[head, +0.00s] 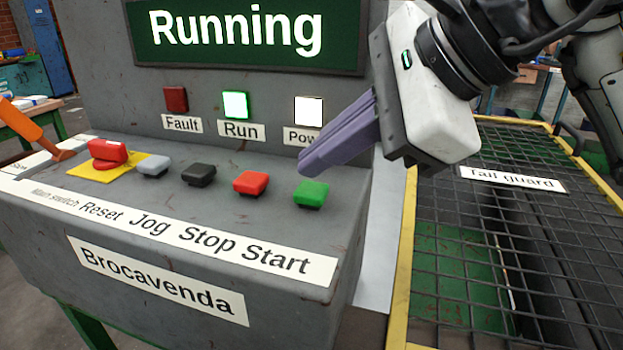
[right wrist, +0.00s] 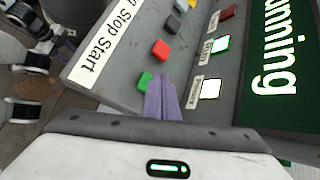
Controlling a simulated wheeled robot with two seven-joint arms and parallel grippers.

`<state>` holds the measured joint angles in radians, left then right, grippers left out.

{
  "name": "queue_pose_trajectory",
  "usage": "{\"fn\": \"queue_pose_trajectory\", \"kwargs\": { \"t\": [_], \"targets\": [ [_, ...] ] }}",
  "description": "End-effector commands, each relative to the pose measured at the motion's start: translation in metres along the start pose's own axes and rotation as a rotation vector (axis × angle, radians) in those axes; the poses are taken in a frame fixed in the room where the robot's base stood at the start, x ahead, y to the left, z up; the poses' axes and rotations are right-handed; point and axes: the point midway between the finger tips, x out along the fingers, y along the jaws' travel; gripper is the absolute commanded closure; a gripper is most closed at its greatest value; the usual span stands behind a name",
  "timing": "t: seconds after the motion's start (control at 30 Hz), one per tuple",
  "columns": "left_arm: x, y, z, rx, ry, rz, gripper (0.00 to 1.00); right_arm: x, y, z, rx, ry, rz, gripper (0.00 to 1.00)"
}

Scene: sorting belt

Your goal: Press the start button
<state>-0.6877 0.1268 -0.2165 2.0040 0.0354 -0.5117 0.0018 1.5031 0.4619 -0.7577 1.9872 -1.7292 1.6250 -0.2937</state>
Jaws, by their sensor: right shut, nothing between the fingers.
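The green start button (head: 311,193) is at the right end of the button row on the grey console, above the word "Start". My right gripper (head: 306,166) is shut, with its purple fingers together and nothing between them. The fingertips are just above and behind the button; whether they touch it I cannot tell. In the right wrist view the green button (right wrist: 145,80) is partly hidden by the fingers (right wrist: 162,84). The display (head: 245,30) reads "Running", and the green Run lamp (head: 235,105) is lit.
The red stop button (head: 251,182), black jog button (head: 199,174) and grey reset button (head: 154,165) sit left of start. A red main switch (head: 108,152) is on a yellow plate. The Power lamp (head: 308,111) is lit white; Fault (head: 176,99) is dark. A mesh tail guard (head: 510,230) stands right.

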Motion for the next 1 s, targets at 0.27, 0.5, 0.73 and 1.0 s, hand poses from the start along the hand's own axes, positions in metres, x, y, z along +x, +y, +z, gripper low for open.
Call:
{"fn": "queue_pose_trajectory", "kwargs": {
  "t": [0.27,0.5,0.73,1.0],
  "targets": [
    [0.000,0.000,0.000,0.000,-0.001,0.000,0.61,-0.001,0.000,0.001,-0.001,-0.001,0.000,1.00],
    [-0.007,0.001,-0.007,0.000,-0.001,0.000,0.61,-0.010,-0.007,0.008,-0.001,-0.002,-0.001,1.00],
    [-0.019,0.002,-0.019,0.000,-0.001,0.000,0.61,-0.027,-0.019,0.020,-0.002,-0.002,-0.001,1.00],
    [-0.025,0.003,-0.025,0.000,-0.001,0.000,0.61,-0.036,-0.026,0.027,-0.001,-0.001,0.000,1.00]
  ]
}}
